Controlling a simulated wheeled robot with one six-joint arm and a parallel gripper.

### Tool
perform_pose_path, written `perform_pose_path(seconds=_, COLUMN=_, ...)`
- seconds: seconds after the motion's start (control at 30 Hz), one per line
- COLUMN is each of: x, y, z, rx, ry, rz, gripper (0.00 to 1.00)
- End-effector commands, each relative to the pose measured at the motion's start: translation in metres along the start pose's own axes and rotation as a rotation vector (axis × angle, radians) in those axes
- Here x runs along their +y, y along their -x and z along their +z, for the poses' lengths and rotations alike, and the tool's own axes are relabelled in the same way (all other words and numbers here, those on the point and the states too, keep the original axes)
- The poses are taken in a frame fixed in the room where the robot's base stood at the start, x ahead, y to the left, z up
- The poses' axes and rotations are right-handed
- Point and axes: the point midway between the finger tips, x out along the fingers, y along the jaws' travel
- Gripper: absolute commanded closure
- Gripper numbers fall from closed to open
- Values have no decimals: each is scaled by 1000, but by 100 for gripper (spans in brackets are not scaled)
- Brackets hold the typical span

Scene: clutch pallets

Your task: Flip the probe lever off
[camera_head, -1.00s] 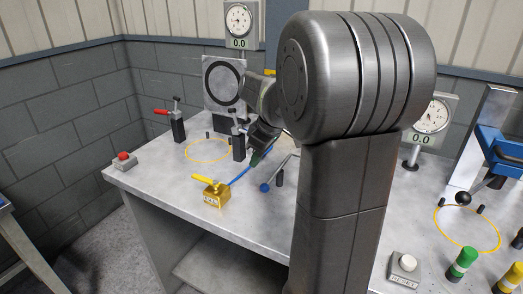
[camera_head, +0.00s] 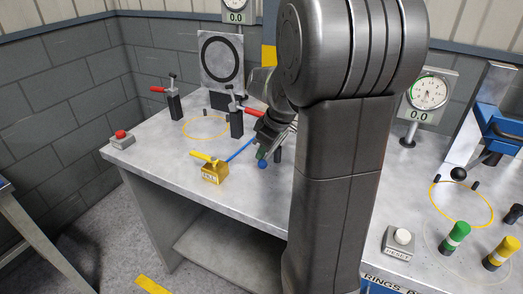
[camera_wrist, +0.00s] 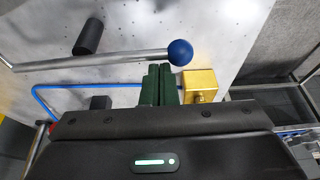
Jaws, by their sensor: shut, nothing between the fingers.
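A lever with a blue ball knob (camera_head: 262,164) and a metal rod stands on the bench; I take it for the probe lever. In the wrist view the knob (camera_wrist: 180,52) is at the right end of the rod (camera_wrist: 100,60), just beyond my fingertips. My gripper (camera_head: 263,152) is shut and empty, with its green fingers (camera_wrist: 160,80) together beside the knob. I cannot tell whether they touch it. In the head view my gripper hides most of the rod.
A yellow valve box (camera_head: 214,173) with a yellow handle and blue hose (camera_head: 240,150) sits left of the knob. A black post (camera_wrist: 88,37) stands beyond the rod. Red-handled clamps (camera_head: 237,122) stand behind. The bench front (camera_head: 180,180) is clear.

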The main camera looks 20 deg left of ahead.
Motion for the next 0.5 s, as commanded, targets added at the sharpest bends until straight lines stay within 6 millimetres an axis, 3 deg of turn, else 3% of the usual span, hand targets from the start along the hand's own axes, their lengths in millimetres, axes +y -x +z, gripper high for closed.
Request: perform_pose_path(seconds=0.5, x=2, y=10, z=30, rx=0, ry=324, rz=-120, gripper=100)
